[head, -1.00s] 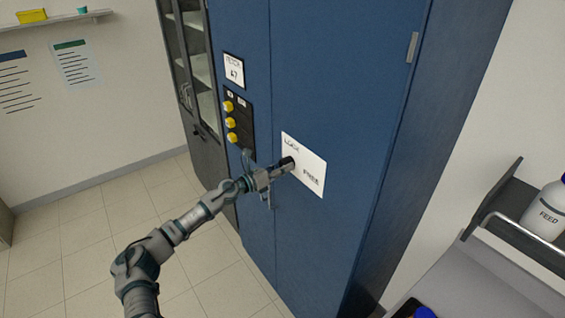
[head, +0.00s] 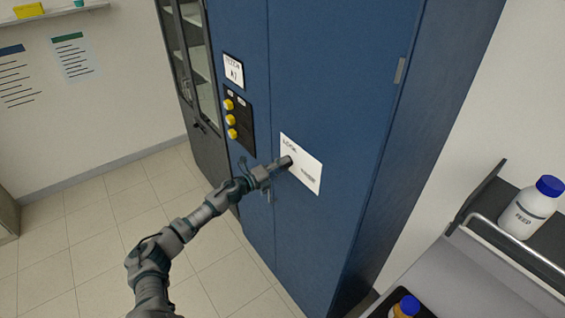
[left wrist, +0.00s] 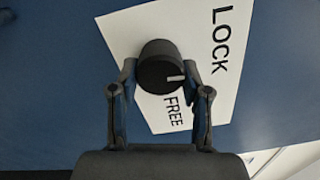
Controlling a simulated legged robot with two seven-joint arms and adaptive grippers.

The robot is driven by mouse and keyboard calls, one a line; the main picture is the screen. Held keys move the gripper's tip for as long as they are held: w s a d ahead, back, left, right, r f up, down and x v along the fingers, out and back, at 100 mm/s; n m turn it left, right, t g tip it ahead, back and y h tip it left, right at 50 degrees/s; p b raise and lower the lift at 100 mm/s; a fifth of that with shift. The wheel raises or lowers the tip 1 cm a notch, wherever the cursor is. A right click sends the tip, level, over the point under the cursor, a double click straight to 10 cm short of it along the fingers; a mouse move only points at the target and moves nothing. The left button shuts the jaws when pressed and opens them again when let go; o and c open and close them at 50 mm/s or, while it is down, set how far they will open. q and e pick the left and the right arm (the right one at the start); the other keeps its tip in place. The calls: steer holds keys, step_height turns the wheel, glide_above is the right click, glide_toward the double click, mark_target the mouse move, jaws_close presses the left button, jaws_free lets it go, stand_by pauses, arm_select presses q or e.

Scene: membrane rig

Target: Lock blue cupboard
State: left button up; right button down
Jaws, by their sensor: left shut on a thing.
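The blue cupboard (head: 330,90) stands upright with its doors closed. A white card (head: 308,172) on its right door reads LOCK and FREE; this card (left wrist: 130,40) also shows in the left wrist view. A round black knob (left wrist: 158,62) sits on the card, with a white mark pointing right in that view, between the two words. My left gripper (head: 280,166) is at the card, and in the left wrist view its two fingers (left wrist: 160,85) are shut on the knob, one on each side. The head view hides most of the knob. My right gripper is not in view.
A black panel with yellow knobs (head: 231,120) and a door handle (head: 268,193) are left of the card. A glass-fronted cabinet (head: 190,65) stands farther left. A FEED bottle (head: 529,208) stands on a rack at right. The floor at left is clear.

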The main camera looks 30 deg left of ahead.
arm_select(q)
steer(key=shift+w+a+r+n+p, duration=0.1)
steer(key=shift+a+r+n+p, duration=0.25)
steer(key=shift+n, duration=0.25)
steer(key=shift+d, duration=0.1)
steer(key=o, duration=1.1)
steer(key=shift+f, duration=0.1)
steer(key=shift+o, duration=0.2)
steer(key=shift+w+a+f, duration=0.1)
steer(key=shift+a+f, duration=0.1)
steer(key=shift+f, duration=0.1)
steer(key=v, duration=1.2)
